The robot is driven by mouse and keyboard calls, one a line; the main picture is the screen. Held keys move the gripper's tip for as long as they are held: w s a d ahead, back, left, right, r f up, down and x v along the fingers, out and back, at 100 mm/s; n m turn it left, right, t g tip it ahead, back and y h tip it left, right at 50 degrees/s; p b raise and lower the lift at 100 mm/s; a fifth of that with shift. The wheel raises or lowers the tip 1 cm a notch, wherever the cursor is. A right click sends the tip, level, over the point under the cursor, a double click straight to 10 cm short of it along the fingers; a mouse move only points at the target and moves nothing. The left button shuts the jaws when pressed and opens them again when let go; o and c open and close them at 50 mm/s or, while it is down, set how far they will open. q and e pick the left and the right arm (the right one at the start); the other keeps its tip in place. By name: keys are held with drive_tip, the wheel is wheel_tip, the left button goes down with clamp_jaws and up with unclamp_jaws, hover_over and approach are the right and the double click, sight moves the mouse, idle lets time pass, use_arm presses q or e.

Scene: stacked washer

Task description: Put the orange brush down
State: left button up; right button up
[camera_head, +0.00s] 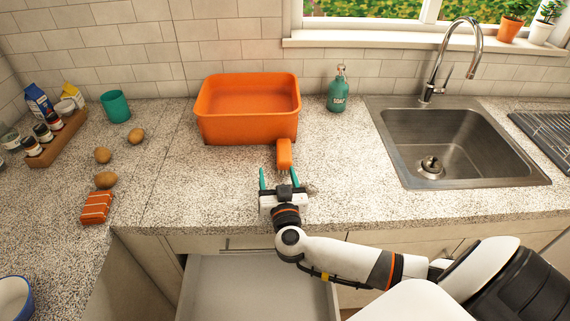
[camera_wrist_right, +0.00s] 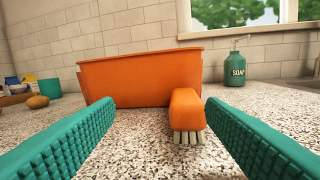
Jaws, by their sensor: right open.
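The orange brush (camera_head: 284,152) is on the speckled counter, just in front of the orange basin (camera_head: 248,126). In the right wrist view the brush (camera_wrist_right: 186,110) has its pale bristles facing down and toward the camera, right of centre. My right gripper (camera_head: 279,178) is open and empty, with its teal fingers on the near side of the brush. In the wrist view the brush shows beyond and between the fingers, apart from both. I cannot tell whether the brush touches the basin. My left gripper is not in view.
A green soap bottle (camera_head: 338,92) stands right of the basin, and the sink (camera_head: 455,140) lies further right. Potatoes (camera_head: 104,156), a teal cup (camera_head: 115,106) and a spice rack (camera_head: 56,138) are at left. A drawer (camera_head: 258,287) is open below the counter.

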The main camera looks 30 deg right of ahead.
sight(284, 151)
drive_tip(key=shift+s+d+f+g+h, duration=0.3)
drive_tip(key=shift+s+f+h, duration=0.05)
drive_tip(key=shift+s, duration=0.1)
drive_tip(key=shift+s+d+f+g+h, duration=0.25)
drive_tip(key=shift+s+f+g+h, duration=0.1)
drive_tip(key=shift+s, duration=0.1)
drive_tip(key=shift+s+d+f+g+h, duration=0.1)
drive_tip(key=shift+s+d+g+h, duration=0.05)
drive_tip(key=shift+d+g+h, duration=0.15)
drive_tip(key=x, duration=0.5)
drive_tip(key=shift+w+d+f, duration=0.1)
drive_tip(key=shift+w+d, duration=0.15)
drive_tip(key=shift+d, duration=0.05)
drive_tip(key=shift+x, duration=0.9)
drive_tip(key=x, duration=0.4)
drive_tip(key=shift+w+a+p, duration=0.3)
drive_tip(key=shift+w, duration=0.15)
drive_tip(key=shift+s, duration=0.1)
drive_tip(key=c, duration=1.2)
